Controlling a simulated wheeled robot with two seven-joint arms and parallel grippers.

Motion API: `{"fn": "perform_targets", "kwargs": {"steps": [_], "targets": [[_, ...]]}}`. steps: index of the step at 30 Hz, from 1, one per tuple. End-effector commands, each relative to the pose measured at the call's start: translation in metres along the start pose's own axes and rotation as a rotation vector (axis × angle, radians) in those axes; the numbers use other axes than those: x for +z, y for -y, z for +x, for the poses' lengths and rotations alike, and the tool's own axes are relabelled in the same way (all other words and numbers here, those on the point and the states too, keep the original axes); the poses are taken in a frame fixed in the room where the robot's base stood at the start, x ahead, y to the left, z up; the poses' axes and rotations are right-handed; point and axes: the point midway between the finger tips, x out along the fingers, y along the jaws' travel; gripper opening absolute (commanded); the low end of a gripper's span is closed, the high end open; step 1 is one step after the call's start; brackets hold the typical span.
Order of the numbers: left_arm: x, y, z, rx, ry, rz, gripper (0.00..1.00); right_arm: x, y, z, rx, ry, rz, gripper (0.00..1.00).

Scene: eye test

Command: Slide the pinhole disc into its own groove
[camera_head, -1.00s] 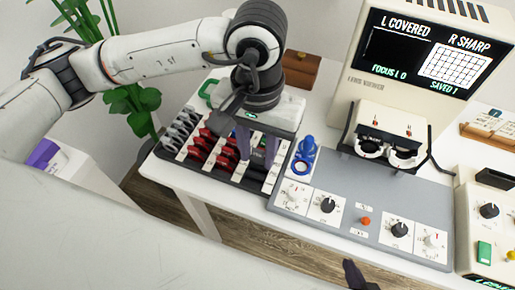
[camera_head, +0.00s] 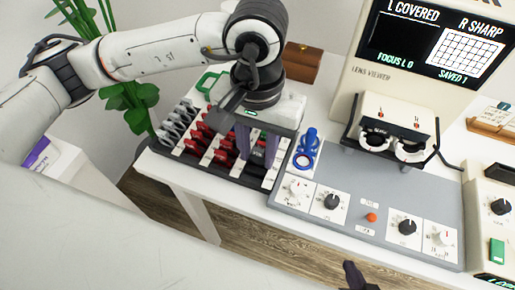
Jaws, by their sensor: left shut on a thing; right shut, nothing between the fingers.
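My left gripper (camera_head: 257,146) is over the lens rack (camera_head: 176,151), pointing down, with its fingers among the right-hand rows. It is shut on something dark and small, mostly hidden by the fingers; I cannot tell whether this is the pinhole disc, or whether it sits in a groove. The rack holds rows of grey-white, red (camera_head: 207,133) and black lens pieces. My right gripper (camera_head: 354,275) shows only as a dark tip at the bottom edge, shut and empty.
A blue ringed holder (camera_head: 305,152) stands close right of the rack. A grey panel with knobs (camera_head: 372,217) lies in front of the lens viewer (camera_head: 392,132), whose screen reads L COVERED, R SHARP. A brown box (camera_head: 302,63) stands behind.

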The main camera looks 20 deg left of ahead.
Motion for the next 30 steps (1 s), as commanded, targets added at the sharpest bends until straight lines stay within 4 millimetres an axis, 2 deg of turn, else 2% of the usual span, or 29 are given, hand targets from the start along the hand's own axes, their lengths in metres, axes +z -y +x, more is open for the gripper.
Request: {"fn": "perform_targets", "kwargs": {"steps": [12, 22, 23, 24, 26, 30], "targets": [[0.0002, -0.0001, 0.0101, 0.0, 0.0, 0.0, 0.08, 0.0097, -0.0011, 0.0101, 0.0, 0.0, 0.0, 0.0], [0.0002, -0.0001, 0.0099, 0.0, 0.001, 0.0, 0.08, 0.01, -0.0011, 0.0102, 0.0, 0.0, 0.0, 0.0], [0.0002, -0.0001, 0.0099, 0.0, 0.0, 0.0, 0.33, 0.01, -0.0011, 0.0102, 0.0, 0.0, 0.0, 0.0], [0.0002, -0.0001, 0.0099, 0.0, 0.0, 0.0, 0.4, 0.01, -0.0011, 0.0102, 0.0, 0.0, 0.0, 0.0], [0.0002, -0.0001, 0.01, 0.0, 0.0, 0.0, 0.5, 0.01, -0.0011, 0.0102, 0.0, 0.0, 0.0, 0.0], [0.0001, 0.0, 0.01, 0.0, 0.0, 0.0, 0.5, 0.01, -0.0011, 0.0102, 0.0, 0.0, 0.0, 0.0]]}}
